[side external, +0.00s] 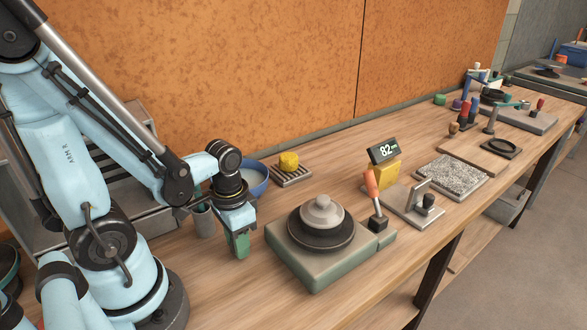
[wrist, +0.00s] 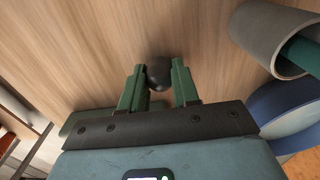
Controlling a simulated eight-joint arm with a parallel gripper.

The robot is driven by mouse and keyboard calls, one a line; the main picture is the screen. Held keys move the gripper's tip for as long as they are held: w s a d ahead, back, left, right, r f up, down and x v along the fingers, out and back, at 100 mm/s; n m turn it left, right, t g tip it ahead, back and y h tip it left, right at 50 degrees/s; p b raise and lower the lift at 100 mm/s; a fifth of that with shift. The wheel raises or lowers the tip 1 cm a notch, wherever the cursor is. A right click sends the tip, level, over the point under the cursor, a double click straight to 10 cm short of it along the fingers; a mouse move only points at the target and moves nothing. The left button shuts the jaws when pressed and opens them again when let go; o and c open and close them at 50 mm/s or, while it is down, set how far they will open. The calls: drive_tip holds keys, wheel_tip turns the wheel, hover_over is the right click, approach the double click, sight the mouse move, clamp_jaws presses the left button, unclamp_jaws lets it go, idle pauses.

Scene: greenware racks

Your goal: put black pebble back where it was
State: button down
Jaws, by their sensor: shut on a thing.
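The black pebble (wrist: 159,74) is a dark rounded lump between my gripper's green fingers in the wrist view. My gripper (wrist: 157,82) is shut on it, with bare wood grain showing beyond. In the side external view my gripper (side external: 238,248) points down over the table, between the blue bowl and the turntable unit. The pebble cannot be made out there. I cannot tell whether it touches the table.
A turntable unit (side external: 310,268) carries a grey knobbed piece (side external: 322,211) right of my gripper. A blue bowl (side external: 262,185) and a grey cup (side external: 203,221) stand close by; the cup also shows in the wrist view (wrist: 262,35). A yellow sponge (side external: 289,161) sits on a slatted rack behind.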

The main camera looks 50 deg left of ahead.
drive_tip(key=shift+f, duration=0.1)
drive_tip(key=c, duration=0.8)
unclamp_jaws()
drive_tip(key=shift+r, duration=6)
drive_tip(key=w+d+t, duration=0.1)
drive_tip(key=w+t, duration=0.1)
drive_tip(key=w+d+t, duration=0.1)
drive_tip(key=w+t, duration=0.1)
drive_tip(key=w, duration=0.1)
drive_tip(key=w+d+r+t, duration=0.1)
drive_tip(key=w+t, duration=0.2)
drive_tip(key=shift+w+d+r, duration=0.1)
drive_tip(key=shift+w+d, duration=0.1)
drive_tip(key=shift+d, duration=0.05)
